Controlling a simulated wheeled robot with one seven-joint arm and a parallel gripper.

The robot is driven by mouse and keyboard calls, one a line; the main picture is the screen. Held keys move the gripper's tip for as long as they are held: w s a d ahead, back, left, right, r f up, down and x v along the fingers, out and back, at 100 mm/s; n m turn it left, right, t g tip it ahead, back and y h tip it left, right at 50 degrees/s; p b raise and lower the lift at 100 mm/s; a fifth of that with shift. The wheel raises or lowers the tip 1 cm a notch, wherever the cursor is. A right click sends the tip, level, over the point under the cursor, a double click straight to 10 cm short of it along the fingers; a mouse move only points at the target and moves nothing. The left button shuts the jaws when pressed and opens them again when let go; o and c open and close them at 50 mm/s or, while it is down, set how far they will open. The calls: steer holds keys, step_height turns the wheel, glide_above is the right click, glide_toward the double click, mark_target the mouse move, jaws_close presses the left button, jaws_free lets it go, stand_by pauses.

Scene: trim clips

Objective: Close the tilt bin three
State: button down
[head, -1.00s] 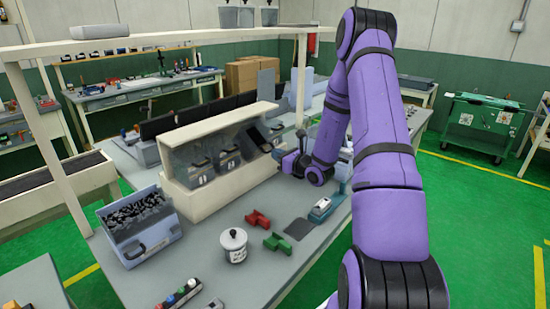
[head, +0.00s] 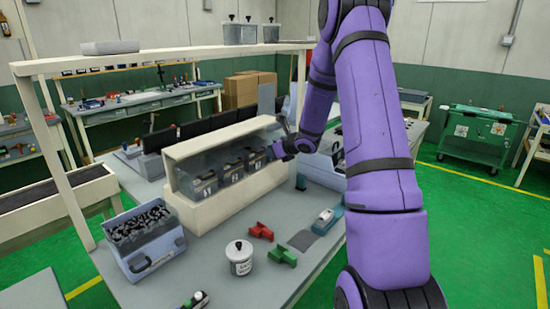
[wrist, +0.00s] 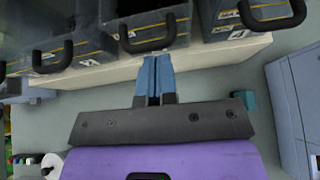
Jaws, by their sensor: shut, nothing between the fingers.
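Another bin (wrist: 270,15) shows to the right, hidden behind my gripper in the head view.
A blue-grey box of dark parts (head: 145,240) stands left of the housing. A white jar (head: 239,262), red (head: 260,231) and green (head: 282,256) pieces and a dark pad (head: 303,241) lie in front. A cream shelf (head: 190,57) spans above.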

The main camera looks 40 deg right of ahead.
steer(key=shift+w+r, duration=0.2)
steer(key=shift+w, duration=0.15)
stand_by(0.5)
